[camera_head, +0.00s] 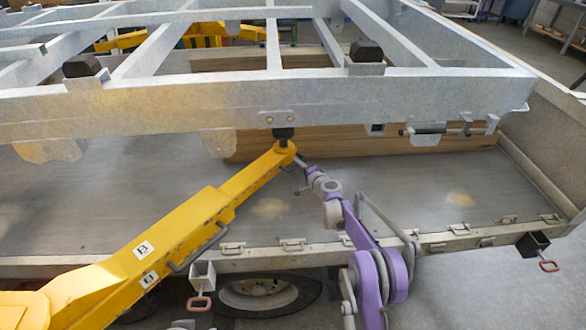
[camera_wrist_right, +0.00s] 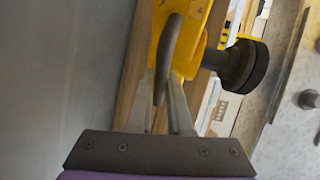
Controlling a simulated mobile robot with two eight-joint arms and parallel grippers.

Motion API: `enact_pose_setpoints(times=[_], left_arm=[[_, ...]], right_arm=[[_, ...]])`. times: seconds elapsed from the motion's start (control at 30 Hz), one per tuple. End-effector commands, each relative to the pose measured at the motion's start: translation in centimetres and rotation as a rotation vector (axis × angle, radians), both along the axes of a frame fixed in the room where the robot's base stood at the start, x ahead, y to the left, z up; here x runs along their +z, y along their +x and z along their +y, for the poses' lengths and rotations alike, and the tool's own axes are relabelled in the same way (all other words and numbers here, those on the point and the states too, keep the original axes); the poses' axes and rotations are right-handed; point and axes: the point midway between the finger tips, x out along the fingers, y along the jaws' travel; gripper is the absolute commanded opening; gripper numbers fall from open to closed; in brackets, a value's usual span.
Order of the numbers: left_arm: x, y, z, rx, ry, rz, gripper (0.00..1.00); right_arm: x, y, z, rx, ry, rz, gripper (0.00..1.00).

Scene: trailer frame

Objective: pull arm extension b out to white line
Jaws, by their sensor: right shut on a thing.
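The yellow arm marked B (camera_head: 145,250) reaches from the lower left up to the galvanised frame. Its narrower extension (camera_head: 258,172) ends below the frame's front beam, with a black round pad at the tip; the pad also shows in the right wrist view (camera_wrist_right: 245,66). My right gripper (camera_head: 299,163) is at the extension's tip, on its right side. In the right wrist view its fingers (camera_wrist_right: 164,85) are shut on a dark curved handle (camera_wrist_right: 172,40) on the yellow extension (camera_wrist_right: 195,30). I cannot make out a white line. My left gripper is not in view.
The galvanised frame (camera_head: 330,105) spans above the grey trailer bed (camera_head: 400,195). Wooden boards (camera_head: 370,142) lie behind the tip. The bed's front edge (camera_head: 285,258) has several latches, with a wheel (camera_head: 262,293) below. The bed at right is mostly clear.

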Motion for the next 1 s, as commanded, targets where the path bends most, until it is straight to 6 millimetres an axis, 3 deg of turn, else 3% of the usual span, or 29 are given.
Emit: enact_pose_setpoints(times=[0.4, 0.43, 0.6, 1.0], left_arm=[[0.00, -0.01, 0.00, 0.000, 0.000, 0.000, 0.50], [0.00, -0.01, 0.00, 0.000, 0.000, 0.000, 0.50], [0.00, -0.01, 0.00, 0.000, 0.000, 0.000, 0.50], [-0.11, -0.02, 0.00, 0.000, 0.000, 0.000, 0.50]], right_arm=[[-0.05, 0.13, -0.04, 0.001, 0.000, 0.000, 0.00], [-0.05, 0.12, -0.03, 0.001, 0.000, 0.000, 0.21], [-0.07, 0.10, 0.06, 0.003, 0.000, 0.000, 0.47], [0.12, -0.58, -0.27, 0.003, 0.000, 0.000, 0.47]])
